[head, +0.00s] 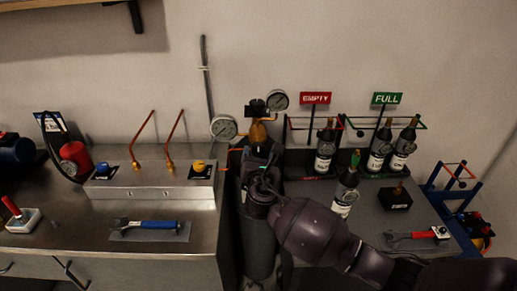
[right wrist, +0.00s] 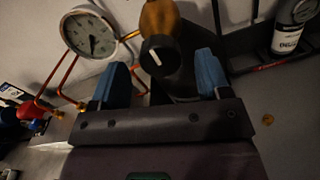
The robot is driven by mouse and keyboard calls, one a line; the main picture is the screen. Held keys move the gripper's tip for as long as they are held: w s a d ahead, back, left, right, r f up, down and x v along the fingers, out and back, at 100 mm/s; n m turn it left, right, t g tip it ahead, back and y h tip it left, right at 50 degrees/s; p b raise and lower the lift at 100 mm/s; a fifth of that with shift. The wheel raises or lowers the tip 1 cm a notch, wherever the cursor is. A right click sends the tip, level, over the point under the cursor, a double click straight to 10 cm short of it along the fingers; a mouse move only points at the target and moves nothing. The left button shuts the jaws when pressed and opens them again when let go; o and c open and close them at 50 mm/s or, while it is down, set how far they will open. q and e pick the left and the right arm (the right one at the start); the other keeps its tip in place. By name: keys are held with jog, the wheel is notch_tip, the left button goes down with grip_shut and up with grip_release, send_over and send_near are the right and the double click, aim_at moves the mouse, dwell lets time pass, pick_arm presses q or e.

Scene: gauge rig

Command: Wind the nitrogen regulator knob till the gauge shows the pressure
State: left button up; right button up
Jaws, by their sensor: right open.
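The nitrogen regulator has a brass body (head: 257,133) on top of a dark cylinder (head: 258,240) in the head view. Two round gauges sit on it, a lower left one (head: 224,128) and an upper right one (head: 277,100). The right wrist view shows a white gauge (right wrist: 90,34) with a dark needle, its figures too small to read. The black knob (right wrist: 158,62) with a white mark faces that camera. My right gripper (right wrist: 162,76) is open, its blue fingers on either side of the knob with gaps showing. In the head view my right gripper (head: 259,168) hides the knob. My left gripper is out of view.
A steel bench (head: 110,230) with copper tubes, valves and a blue-handled wrench (head: 148,225) stands left. At right, several dark bottles (head: 380,145) stand by EMPTY (head: 315,98) and FULL (head: 386,98) signs.

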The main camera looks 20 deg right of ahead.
aim_at(259, 151)
jog(key=shift+x, duration=1.15)
jog(key=shift+w+d, duration=0.25)
jog(key=shift+w, duration=0.4)
jog(key=c, duration=0.9)
